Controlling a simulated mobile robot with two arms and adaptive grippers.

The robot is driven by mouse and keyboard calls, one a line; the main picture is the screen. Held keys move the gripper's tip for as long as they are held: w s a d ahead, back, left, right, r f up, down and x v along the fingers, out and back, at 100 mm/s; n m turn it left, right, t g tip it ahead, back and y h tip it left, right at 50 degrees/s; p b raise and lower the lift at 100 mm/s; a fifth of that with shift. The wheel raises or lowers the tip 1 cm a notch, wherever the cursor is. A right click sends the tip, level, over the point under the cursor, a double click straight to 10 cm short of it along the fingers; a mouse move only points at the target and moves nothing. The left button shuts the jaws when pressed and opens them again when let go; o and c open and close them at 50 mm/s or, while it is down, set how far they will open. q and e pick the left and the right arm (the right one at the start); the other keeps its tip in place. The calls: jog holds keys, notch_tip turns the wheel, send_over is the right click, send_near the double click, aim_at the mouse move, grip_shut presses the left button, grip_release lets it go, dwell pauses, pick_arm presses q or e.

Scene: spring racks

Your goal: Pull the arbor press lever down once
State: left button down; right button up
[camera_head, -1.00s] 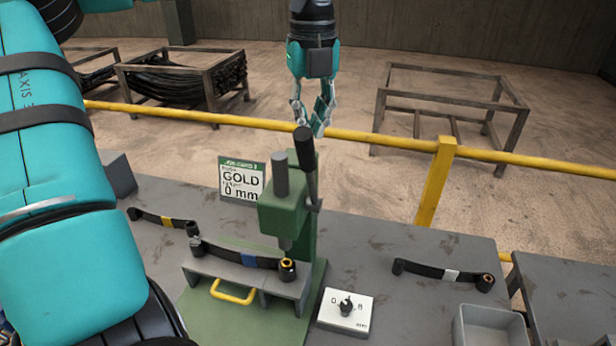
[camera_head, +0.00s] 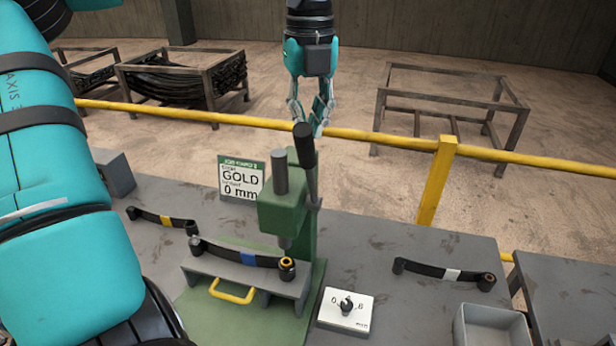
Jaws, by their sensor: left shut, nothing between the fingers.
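The green arbor press (camera_head: 283,212) stands on the bench at the picture's centre. Its dark lever (camera_head: 307,165) points up, tilted slightly left, with a thick black grip at its top. My left gripper (camera_head: 312,125) hangs pointing down, right at the lever's top end in the picture. Its fingers are shut with nothing between them. I cannot tell whether they touch the grip. A leaf spring with a blue band (camera_head: 247,258) lies on the grey fixture under the press ram. My right gripper is not in view.
A sign reading GOLD 0 mm (camera_head: 241,180) stands behind the press. A dial box (camera_head: 346,308) sits right of its base. Springs with a yellow band (camera_head: 164,220) and a white band (camera_head: 450,272) lie on the bench. A grey bin (camera_head: 490,328) is at lower right. A yellow rail (camera_head: 400,139) runs behind.

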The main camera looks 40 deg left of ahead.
aim_at(299, 138)
pick_arm(q)
jog(key=shift+s+d+b, duration=0.4)
jog(key=shift+s, duration=0.4)
jog(key=shift+s+d+f+b, duration=0.35)
jog(key=shift+s+f+b, duration=0.3)
jog(key=shift+b, duration=0.25)
jog(key=shift+s+d+f+b, duration=0.3)
jog(key=shift+s+b, duration=0.2)
jog(key=shift+s+d+f+b, duration=0.25)
jog(key=shift+s+b, duration=0.2)
jog(key=shift+b, duration=0.05)
jog(key=s+f+b, duration=0.1)
jog(key=d+f+b, duration=0.1)
jog(key=s+f+b, duration=0.1)
jog(key=shift+s+d+b, duration=0.25)
jog(key=shift+s+b, duration=0.1)
jog(key=shift+b, duration=0.05)
